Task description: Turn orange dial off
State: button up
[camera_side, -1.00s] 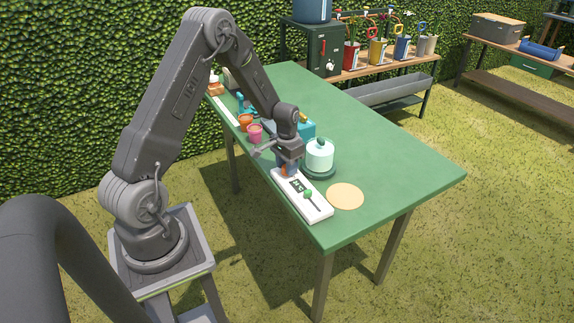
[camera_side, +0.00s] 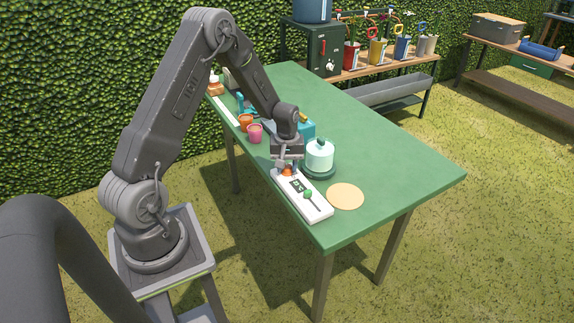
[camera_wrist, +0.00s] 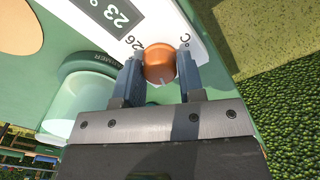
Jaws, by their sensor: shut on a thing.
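The orange dial (camera_wrist: 159,63) sits on a white control panel (camera_wrist: 128,12) and shows between my fingertips in the wrist view. In the side view the orange dial (camera_side: 287,172) is at the far end of the white panel (camera_side: 317,208), just under my gripper (camera_side: 286,164). In the wrist view my gripper (camera_wrist: 159,68) is shut on the dial, with one blue-grey finger on each side. A small light tick shows on the dial's lower edge. The panel's dark display (camera_wrist: 110,12) reads 23 in the wrist view.
A glass jar (camera_side: 319,155) on a dark green base stands close beside the panel. A tan disc (camera_side: 346,196) lies to the right. Orange (camera_side: 245,121) and pink (camera_side: 255,133) pots stand behind; the right tabletop is clear.

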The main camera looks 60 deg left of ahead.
aim_at(287, 166)
jog(key=shift+n, duration=0.6)
jog(key=o, duration=0.9)
notch_tip(287, 166, up, 14)
jog(key=shift+f, duration=0.1)
dwell(0.4)
